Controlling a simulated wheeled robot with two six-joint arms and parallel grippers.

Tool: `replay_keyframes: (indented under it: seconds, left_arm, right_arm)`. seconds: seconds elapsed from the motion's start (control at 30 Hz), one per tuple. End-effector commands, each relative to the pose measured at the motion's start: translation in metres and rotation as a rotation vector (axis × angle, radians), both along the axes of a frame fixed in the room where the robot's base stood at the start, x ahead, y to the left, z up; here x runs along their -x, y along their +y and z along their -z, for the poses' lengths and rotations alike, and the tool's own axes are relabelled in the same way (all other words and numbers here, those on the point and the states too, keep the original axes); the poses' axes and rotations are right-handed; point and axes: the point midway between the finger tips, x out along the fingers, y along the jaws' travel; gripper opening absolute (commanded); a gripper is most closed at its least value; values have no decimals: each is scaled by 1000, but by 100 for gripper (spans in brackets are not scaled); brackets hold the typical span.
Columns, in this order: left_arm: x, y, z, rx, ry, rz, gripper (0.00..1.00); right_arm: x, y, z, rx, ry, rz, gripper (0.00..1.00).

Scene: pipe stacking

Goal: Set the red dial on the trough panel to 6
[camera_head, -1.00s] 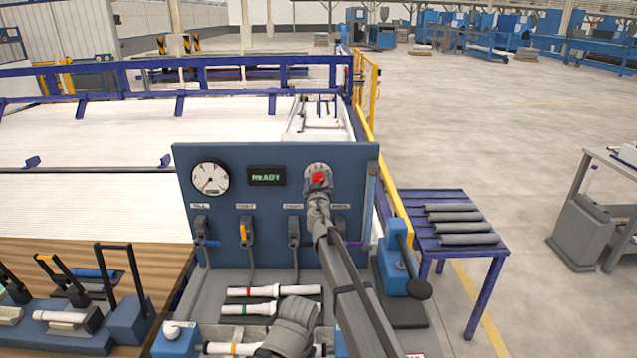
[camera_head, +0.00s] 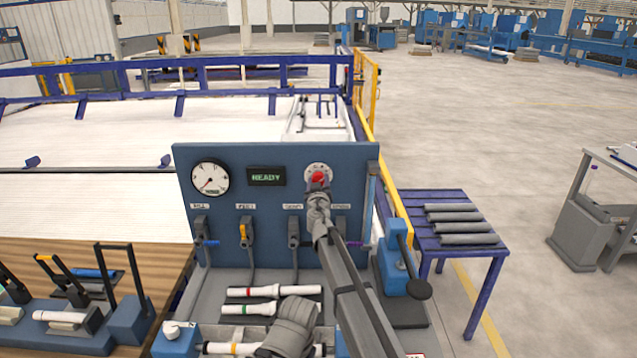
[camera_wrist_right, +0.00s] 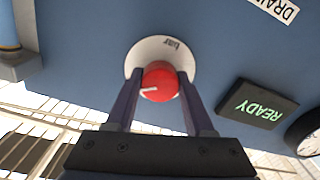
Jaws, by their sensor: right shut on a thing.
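The red dial (camera_head: 318,178) sits at the upper right of the blue trough panel (camera_head: 270,157), over a pale round scale plate (camera_head: 317,167). My right gripper (camera_head: 318,186) reaches up to it from below and is shut on it. In the right wrist view the red dial (camera_wrist_right: 160,82) is between the two fingers of my right gripper (camera_wrist_right: 160,90), with a white pointer mark on its face. The scale numbers are too small or hidden to read. Of my left arm I cannot make out a gripper.
A READY display (camera_head: 267,177) and a round gauge (camera_head: 210,179) are left of the dial. Several valve handles line the panel below. Banded white pipes (camera_head: 275,291) lie in front. A blue lever unit (camera_head: 402,262) stands right of my right arm.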

Motion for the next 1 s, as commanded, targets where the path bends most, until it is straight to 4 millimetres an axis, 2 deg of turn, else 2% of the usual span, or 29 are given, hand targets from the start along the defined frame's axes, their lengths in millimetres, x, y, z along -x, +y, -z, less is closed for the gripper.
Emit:
replay_keyframes:
  seconds: [0.37,1.0]
  left_arm:
    - [0,0,0,0,0,0,50]
    - [0,0,-1,0,0,0,50]
  right_arm:
    - [0,0,0,173,0,0,0]
    - [0,-1,-1,776,0,0,0]
